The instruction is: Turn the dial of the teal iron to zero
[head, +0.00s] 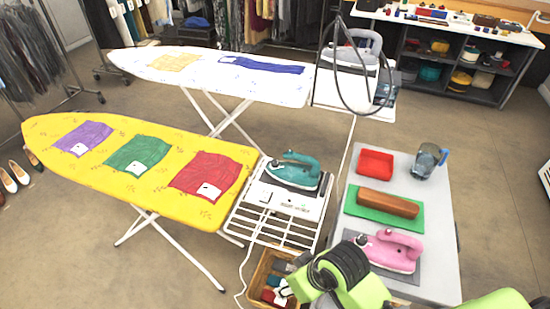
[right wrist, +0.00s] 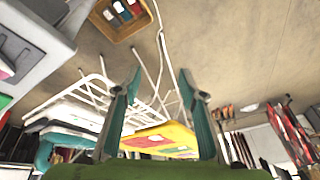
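The teal iron (head: 293,171) rests on the white metal rest (head: 272,205) at the right end of the yellow ironing board. Its dial is too small to make out. In the right wrist view, which is upside down, a teal shape that looks like the iron (right wrist: 48,148) shows at the lower left, partly hidden. My right gripper (right wrist: 160,75) is open, with its two fingers wide apart and nothing between them. It is apart from the iron. My right gripper's fingers do not show in the head view. My left gripper is in neither view.
A wooden crate (head: 257,284) stands below the rest. A white ironing board (head: 200,75) stands behind.

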